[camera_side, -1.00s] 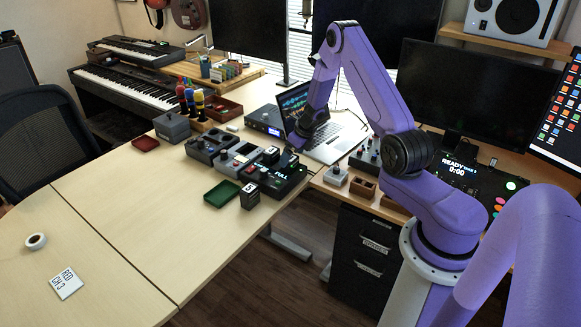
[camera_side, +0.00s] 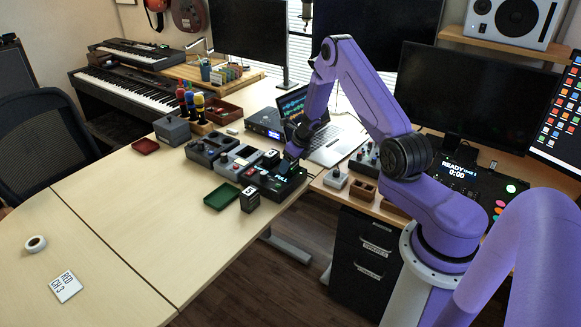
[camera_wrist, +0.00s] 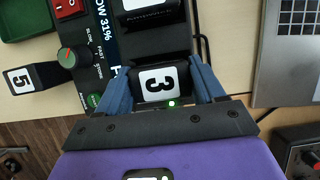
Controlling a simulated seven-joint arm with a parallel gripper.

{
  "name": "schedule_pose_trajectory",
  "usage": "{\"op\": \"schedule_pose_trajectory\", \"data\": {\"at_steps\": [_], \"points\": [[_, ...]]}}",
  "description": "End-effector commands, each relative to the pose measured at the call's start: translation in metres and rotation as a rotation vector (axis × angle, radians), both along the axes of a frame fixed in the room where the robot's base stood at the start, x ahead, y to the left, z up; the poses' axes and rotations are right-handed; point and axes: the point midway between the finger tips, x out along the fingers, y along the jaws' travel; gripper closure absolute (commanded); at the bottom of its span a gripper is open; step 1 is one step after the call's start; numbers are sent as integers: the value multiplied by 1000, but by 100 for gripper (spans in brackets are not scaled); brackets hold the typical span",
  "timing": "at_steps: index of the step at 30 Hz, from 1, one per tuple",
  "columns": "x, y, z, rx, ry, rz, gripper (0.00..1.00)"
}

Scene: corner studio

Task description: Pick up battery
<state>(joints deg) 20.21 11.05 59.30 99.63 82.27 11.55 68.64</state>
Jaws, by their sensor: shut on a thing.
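A black battery with a white label reading 3 (camera_wrist: 160,83) sits between the blue fingers of my gripper (camera_wrist: 162,72) in the wrist view. The fingers press on its two sides. It is at the near end of the black charger (camera_wrist: 150,45), whose display shows "LOW 31%". In the side view my gripper (camera_side: 290,160) is low over the right end of the charger (camera_side: 272,190) and largely hides the held battery. I cannot tell whether the battery is clear of its bay.
A battery labelled 5 (camera_side: 249,199) stands on the table beside the charger; it also shows in the wrist view (camera_wrist: 22,78). A green tray (camera_side: 221,196) lies left of it. A laptop (camera_side: 335,143) is close behind. The table's front left is mostly clear.

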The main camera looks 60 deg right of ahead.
Motion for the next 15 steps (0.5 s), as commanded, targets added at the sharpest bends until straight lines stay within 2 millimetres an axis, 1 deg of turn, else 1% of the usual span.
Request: {"op": "schedule_pose_trajectory", "data": {"at_steps": [8, 15], "points": [[1, 0, 9, -1, -3, 3, 74], [1, -1, 29, -2, -3, 2, 74]]}}
